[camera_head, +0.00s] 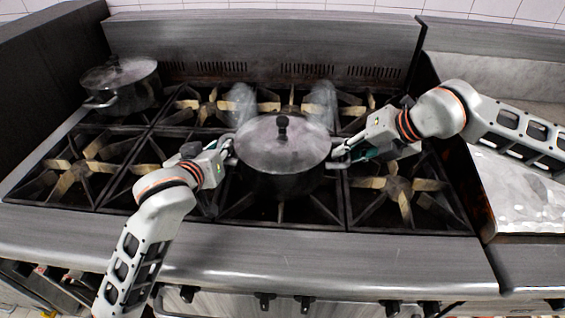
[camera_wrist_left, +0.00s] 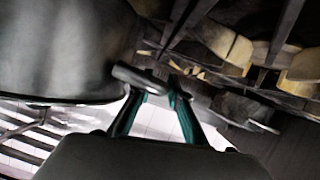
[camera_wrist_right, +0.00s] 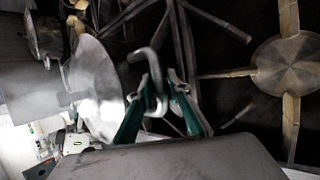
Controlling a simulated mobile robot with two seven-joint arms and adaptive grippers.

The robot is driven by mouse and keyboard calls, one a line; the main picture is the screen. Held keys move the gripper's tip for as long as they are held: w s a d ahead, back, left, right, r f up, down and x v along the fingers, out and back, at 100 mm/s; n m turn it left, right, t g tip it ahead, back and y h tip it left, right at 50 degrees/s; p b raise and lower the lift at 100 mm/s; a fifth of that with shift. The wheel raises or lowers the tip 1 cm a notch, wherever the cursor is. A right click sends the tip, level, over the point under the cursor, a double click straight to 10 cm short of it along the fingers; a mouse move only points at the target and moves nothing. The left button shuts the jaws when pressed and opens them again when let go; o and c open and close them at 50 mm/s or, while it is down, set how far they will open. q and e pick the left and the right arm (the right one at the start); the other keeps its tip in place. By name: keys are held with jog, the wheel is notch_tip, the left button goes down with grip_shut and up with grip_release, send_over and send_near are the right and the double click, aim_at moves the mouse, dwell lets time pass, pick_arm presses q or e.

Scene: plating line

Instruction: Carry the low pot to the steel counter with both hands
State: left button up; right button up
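The low pot (camera_head: 282,178), wide, steel and lidded with a dark knob, sits upright at the middle of the stove; whether its base touches the grate cannot be told. My left gripper (camera_head: 228,148) is at its left handle; in the left wrist view the fingers (camera_wrist_left: 156,95) close in on the dark loop handle (camera_wrist_left: 135,76). My right gripper (camera_head: 338,158) is at the opposite handle; in the right wrist view its fingers (camera_wrist_right: 158,92) stand on both sides of the loop (camera_wrist_right: 153,65). The steel counter (camera_head: 522,200) lies to the right, bright and reflective.
Another lidded pot (camera_head: 122,92) stands on the back left burner. The front right burner (camera_head: 398,190) and front left burner (camera_head: 78,172) are bare. A raised steel backsplash (camera_head: 265,40) closes the rear. Two pale translucent wisps hang behind the low pot.

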pick_arm(q)
grip_shut()
pick_arm(e)
grip_shut()
